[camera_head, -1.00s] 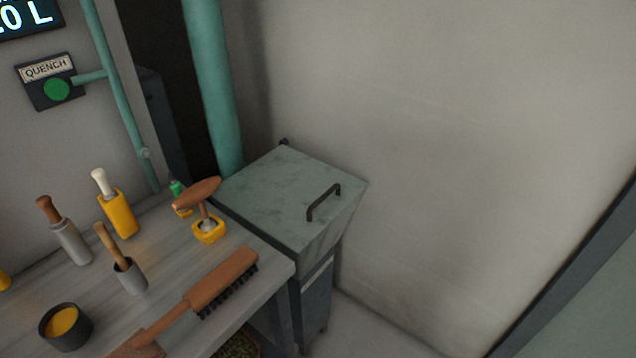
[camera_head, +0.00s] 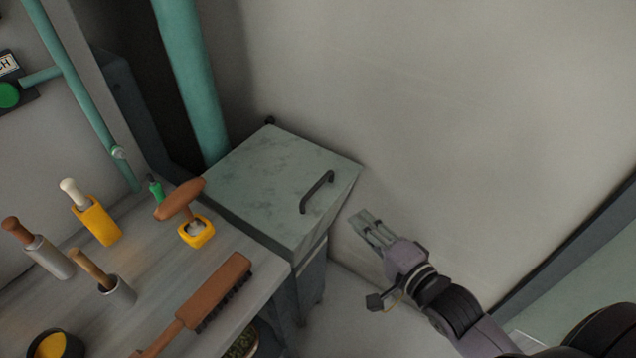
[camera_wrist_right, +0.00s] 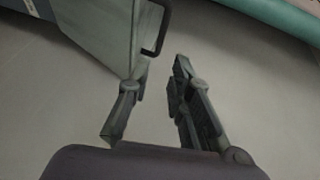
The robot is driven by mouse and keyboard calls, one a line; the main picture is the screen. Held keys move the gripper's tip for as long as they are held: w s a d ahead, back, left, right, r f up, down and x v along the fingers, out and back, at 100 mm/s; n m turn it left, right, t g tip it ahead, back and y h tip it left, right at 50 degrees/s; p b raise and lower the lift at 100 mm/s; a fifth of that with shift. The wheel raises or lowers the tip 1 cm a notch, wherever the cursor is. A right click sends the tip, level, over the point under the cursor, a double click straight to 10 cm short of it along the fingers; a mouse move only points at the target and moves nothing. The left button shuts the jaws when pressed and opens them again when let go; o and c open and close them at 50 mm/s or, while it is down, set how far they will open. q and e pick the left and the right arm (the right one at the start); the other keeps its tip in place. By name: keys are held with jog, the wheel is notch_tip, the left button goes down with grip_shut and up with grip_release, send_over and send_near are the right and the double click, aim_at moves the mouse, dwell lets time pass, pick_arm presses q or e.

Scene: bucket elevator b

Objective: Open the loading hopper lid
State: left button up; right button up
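The loading hopper lid (camera_head: 265,180) is a worn grey-green plate, shut flat on the hopper (camera_head: 318,232) beyond the bench's right end. Its dark bar handle (camera_head: 318,192) stands near the lid's right edge. My right gripper (camera_head: 364,224) is to the right of the hopper, apart from the handle and empty. The handle (camera_wrist_right: 160,38) and the hopper side (camera_wrist_right: 105,30) show just beyond the fingertips there. My left gripper is not in view.
The bench (camera_head: 150,270) holds a brush (camera_head: 215,295), a wooden-handled tool in a yellow holder (camera_head: 196,231), other tools in holders and a dark cup (camera_head: 55,345). A green pipe (camera_head: 190,80) rises behind the hopper. A bare wall stands close behind and right.

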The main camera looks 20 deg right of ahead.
aim_at(318, 183)
jog(key=p+x, duration=0.1)
jog(key=x, duration=1.6)
jog(key=shift+w+a+r, duration=0.1)
jog(key=shift+a+r, duration=0.05)
jog(key=shift+r, duration=0.05)
jog(key=shift+c, duration=0.2)
grip_shut()
